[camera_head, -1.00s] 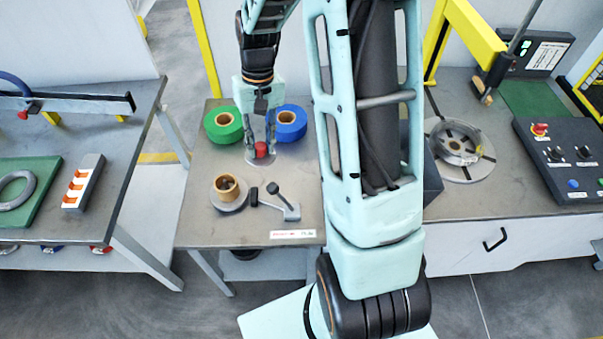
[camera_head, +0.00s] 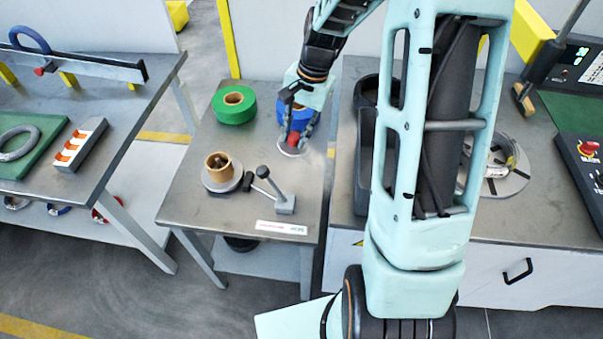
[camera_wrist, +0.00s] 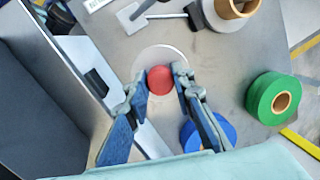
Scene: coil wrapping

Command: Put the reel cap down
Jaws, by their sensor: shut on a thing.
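The reel cap is a pale grey disc (camera_head: 290,149) with a red knob (camera_head: 294,137). My gripper (camera_head: 299,128) points down and is shut on the red knob. In the wrist view the knob (camera_wrist: 159,80) sits between my two fingertips (camera_wrist: 160,88), with the disc (camera_wrist: 158,53) spreading beyond it. The cap is over the right part of the small table (camera_head: 190,205), near its right edge, in front of the blue tape roll (camera_head: 297,112). I cannot tell whether the disc touches the table. My fingers hide part of the disc and the blue roll.
A green tape roll (camera_head: 234,104) lies at the table's back left. A brown core (camera_head: 218,165) on a grey round base stands at the front left, beside a lever fixture (camera_head: 270,187). Clear tabletop lies between the green roll and lever. A wrapping bench (camera_head: 400,235) adjoins on the right.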

